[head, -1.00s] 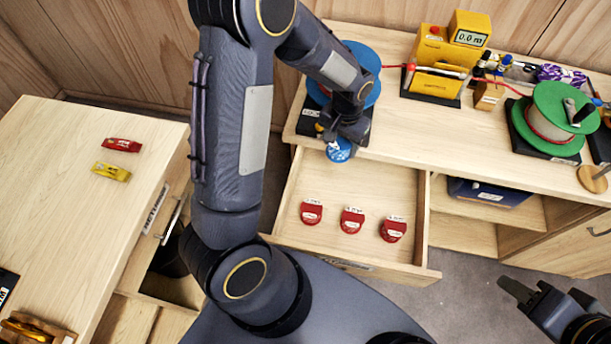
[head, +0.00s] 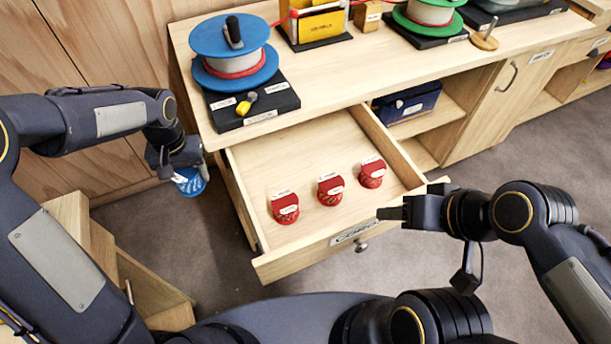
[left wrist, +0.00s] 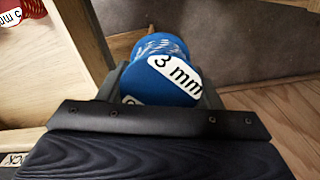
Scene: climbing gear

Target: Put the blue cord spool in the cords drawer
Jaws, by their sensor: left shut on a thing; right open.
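The blue cord spool (head: 190,181) is held in my left gripper (head: 180,168), left of the open drawer and over the floor. In the left wrist view the spool (left wrist: 162,70) sits between the two fingers and shows a white "3 mm" label. The open cords drawer (head: 345,232) has a label on its front, partly covered by my right gripper. Three red spools (head: 285,208), (head: 330,190), (head: 372,172) stand in a row inside it. My right gripper (head: 385,213) is open and empty at the drawer's front edge.
The bench top (head: 350,75) above the drawer carries a large blue reel (head: 235,65), a yellow device (head: 318,22) and a green reel (head: 428,15). A blue box (head: 408,103) is on the shelf beside the drawer. The drawer's back part is bare.

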